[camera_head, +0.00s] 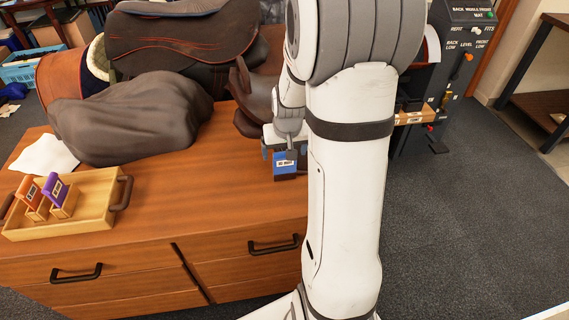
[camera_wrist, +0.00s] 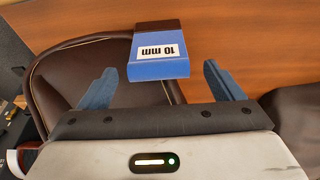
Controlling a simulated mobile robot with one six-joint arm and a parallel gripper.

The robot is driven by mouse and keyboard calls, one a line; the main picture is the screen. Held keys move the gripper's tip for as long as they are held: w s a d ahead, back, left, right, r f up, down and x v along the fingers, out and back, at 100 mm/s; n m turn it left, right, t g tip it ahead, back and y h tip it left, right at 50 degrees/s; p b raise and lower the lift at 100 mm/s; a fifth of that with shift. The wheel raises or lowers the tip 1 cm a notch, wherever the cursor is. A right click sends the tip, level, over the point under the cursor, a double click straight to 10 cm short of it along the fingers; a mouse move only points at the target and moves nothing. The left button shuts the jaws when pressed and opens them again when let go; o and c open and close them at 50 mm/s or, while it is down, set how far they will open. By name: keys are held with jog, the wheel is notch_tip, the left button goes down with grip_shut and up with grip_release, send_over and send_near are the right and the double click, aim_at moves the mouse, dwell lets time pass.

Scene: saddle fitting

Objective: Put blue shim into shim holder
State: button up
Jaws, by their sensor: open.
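The blue shim (camera_head: 284,168), a block with a white label, is at the wooden cabinet top near the brown saddle. In the wrist view, the blue shim (camera_wrist: 158,68) reads "10 mm" and has a dark brown far end. My gripper (camera_wrist: 163,80) is open, with a blue-grey finger on each side of the shim and visible gaps to both. In the head view, my gripper (camera_head: 284,148) is right above the shim, partly behind my arm. A light wooden tray (camera_head: 95,215) at left has wooden holders with an orange shim (camera_head: 28,191) and a purple shim (camera_head: 54,190).
A dark cloth-covered form (camera_head: 135,118) and a white cloth (camera_head: 45,155) lie on the cabinet (camera_head: 215,195). A black saddle (camera_head: 185,40) stands behind. A dark control unit (camera_head: 465,50) stands at right. The cabinet top between tray and shim is clear.

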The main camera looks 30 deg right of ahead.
aim_at(284, 159)
jog(key=x, duration=0.5)
jog(key=shift+d, duration=0.1)
jog(key=shift+s, duration=0.1)
jog(key=c, duration=1.2)
